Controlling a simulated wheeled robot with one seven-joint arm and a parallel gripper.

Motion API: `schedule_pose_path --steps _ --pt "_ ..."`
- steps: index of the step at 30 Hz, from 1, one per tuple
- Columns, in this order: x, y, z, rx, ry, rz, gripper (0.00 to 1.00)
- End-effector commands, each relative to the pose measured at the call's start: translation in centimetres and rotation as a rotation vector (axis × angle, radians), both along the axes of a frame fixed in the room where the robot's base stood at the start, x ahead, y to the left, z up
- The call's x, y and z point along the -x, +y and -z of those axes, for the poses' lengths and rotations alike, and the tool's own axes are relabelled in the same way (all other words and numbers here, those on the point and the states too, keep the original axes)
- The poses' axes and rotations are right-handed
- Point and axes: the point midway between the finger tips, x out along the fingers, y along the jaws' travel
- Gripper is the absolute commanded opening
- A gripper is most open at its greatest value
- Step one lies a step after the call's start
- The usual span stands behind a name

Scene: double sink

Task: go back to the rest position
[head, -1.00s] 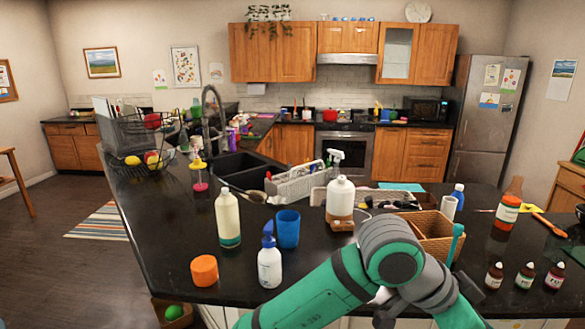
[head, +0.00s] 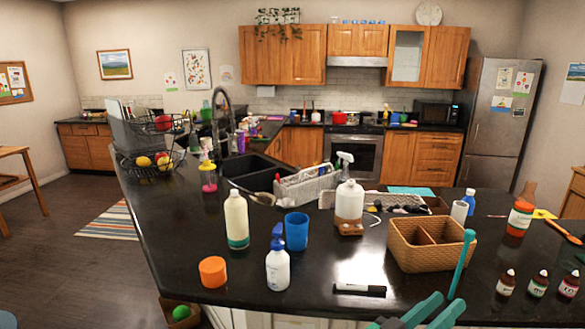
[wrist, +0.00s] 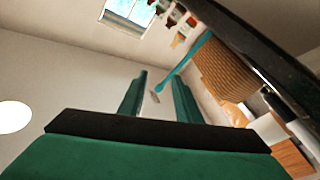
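My gripper (head: 432,303) shows at the bottom edge of the head view, low in front of the counter's near edge. Only its green fingers show there; the rest of my arm is out of frame. In the wrist view, the two fingers of my gripper (wrist: 157,85) stand apart with nothing held between them. The wrist view is tilted and shows the wall, the counter's dark edge and the wicker basket (wrist: 228,85) beyond the fingers.

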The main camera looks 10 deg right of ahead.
Motion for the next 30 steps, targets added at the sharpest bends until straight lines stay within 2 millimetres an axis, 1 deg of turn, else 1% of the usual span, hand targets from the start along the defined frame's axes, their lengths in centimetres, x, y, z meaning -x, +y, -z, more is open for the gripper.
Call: schedule_pose_path --steps 1,7,10,14,17,18,23,27,29,30 --pt "-0.3 0.8 1.3 0.025 0.028 -0.044 0.31" --pt "-1.6 4.6 6.0 0.093 0.105 -0.238 0.31" --pt "-1.6 6.7 8.7 0.108 0.141 -0.333 0.31" --pt "-1.1 9.5 12.3 0.114 0.182 -0.456 0.31" --pt "-0.2 11.9 15.2 0.104 0.209 -0.552 0.31" --pt "0.3 12.8 16.4 0.096 0.218 -0.59 0.31" --pt "2.9 16.7 20.7 0.05 0.248 -0.734 0.31" --pt "6.0 20.0 24.1 -0.016 0.261 -0.848 0.31" --pt "7.5 21.3 25.3 -0.048 0.263 -0.892 0.31" --pt "8.5 22.3 26.1 -0.073 0.263 -0.921 0.31"
